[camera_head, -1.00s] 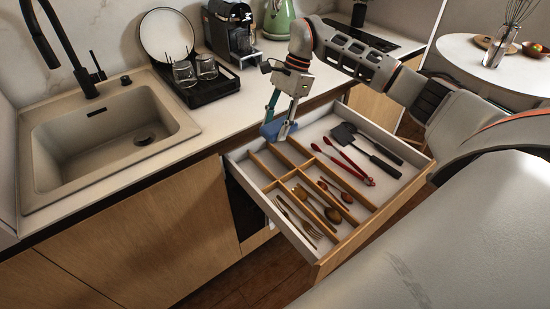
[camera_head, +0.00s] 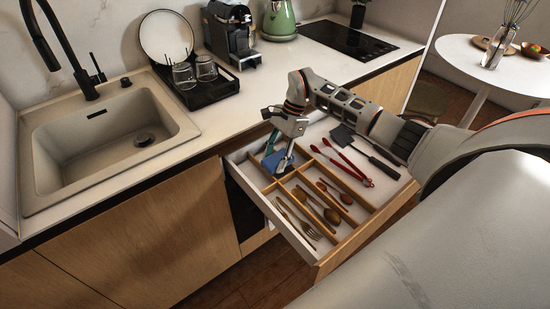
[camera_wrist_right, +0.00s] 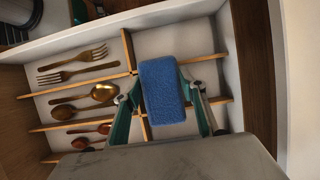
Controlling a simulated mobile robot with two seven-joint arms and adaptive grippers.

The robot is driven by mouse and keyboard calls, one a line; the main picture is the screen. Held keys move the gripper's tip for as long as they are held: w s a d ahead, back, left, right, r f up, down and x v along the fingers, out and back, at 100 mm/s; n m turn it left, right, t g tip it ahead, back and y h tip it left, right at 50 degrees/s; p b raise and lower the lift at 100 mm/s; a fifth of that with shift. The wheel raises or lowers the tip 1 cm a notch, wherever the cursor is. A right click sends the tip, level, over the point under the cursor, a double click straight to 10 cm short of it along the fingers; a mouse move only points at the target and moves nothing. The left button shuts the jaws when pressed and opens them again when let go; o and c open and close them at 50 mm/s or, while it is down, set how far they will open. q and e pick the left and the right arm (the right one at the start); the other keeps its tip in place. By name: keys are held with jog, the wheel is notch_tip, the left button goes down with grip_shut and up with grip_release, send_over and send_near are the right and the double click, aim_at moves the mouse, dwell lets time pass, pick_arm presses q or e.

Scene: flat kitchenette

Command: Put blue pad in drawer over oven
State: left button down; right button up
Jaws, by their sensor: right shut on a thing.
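The blue pad (camera_head: 277,162) is a small rectangular sponge-like pad. In the right wrist view the blue pad (camera_wrist_right: 162,90) lies between the two fingers of my right gripper (camera_wrist_right: 168,108). My right gripper (camera_head: 279,160) is shut on it, pointing down into the open drawer (camera_head: 238,157) at its back left compartments. The pad is over the wooden dividers; whether it touches them is hard to tell. My left gripper is not in view.
The drawer holds gold forks (camera_wrist_right: 85,66) and spoons (camera_wrist_right: 104,92), red tongs (camera_head: 347,160) and a black spatula (camera_head: 365,147). The counter edge lies directly behind it. A sink (camera_head: 105,140), dish rack (camera_head: 208,88) and coffee machine (camera_head: 232,32) are farther left and back.

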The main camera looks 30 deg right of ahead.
jog(key=shift+f+b, duration=0.3)
jog(key=shift+f, duration=0.1)
jog(key=o, duration=1)
jog(key=shift+r, duration=0.1)
jog(key=shift+r+p, duration=0.35)
jog(key=b+v, duration=0.1)
jog(key=v, duration=1.1)
